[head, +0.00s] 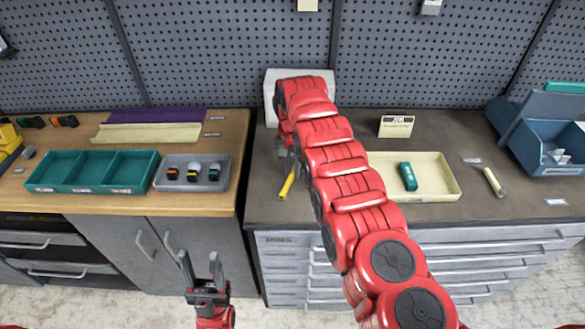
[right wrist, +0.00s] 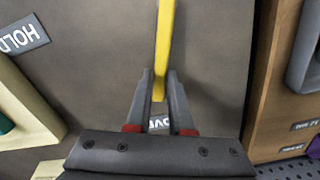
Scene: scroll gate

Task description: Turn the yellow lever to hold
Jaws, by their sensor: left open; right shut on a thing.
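The yellow lever (head: 287,186) points toward the front edge of the dark grey worktop in the head view. It also shows in the right wrist view (right wrist: 165,40), running from the top edge down between the fingers. My right gripper (right wrist: 160,82) is shut on the lever's end; in the head view my red right arm hides most of this gripper. A HOLD label (right wrist: 22,34) lies on the worktop left of the lever in the wrist view. Another label (right wrist: 160,122) is partly hidden by the fingers. My left gripper (head: 200,265) is open and empty, in front of the cabinets.
A cream tray (head: 440,170) with a green object (head: 408,176) stands right of my arm. A pale cylinder (head: 494,182) and a blue bin (head: 545,135) are further right. The left wooden bench holds a teal tray (head: 90,171) and a grey tray (head: 218,182). A pegboard closes the back.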

